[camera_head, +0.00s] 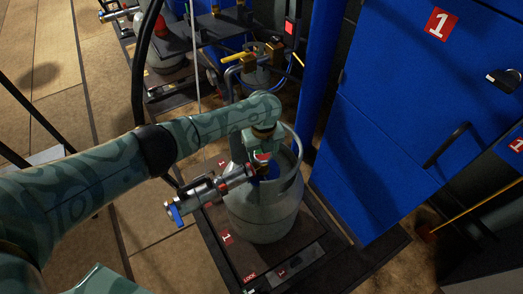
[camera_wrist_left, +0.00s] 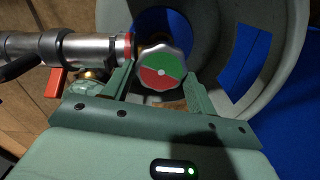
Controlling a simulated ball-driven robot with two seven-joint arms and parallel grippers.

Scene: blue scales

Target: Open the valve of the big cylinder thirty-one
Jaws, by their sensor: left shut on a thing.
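The big grey cylinder (camera_head: 262,215) stands upright on a dark scale platform (camera_head: 225,254); a number on it cannot be read. Its valve knob (camera_wrist_left: 158,67), a round scalloped wheel with a green upper part and a red lower part, sits inside the cylinder's collar (camera_wrist_left: 285,45). My left gripper (camera_head: 262,154) reaches down into the collar from above. In the wrist view the left gripper (camera_wrist_left: 160,82) has one finger on each side of the knob and is shut on it. In the head view the knob is hidden behind the gripper. My right gripper is not in view.
A metal hose coupling (camera_head: 212,190) with a blue lever extends left from the valve; its red lever (camera_wrist_left: 54,82) shows near the left finger. Blue lockers (camera_head: 390,130) stand close on the right. Another scale with pipes (camera_head: 255,65) is behind. Open floor lies left.

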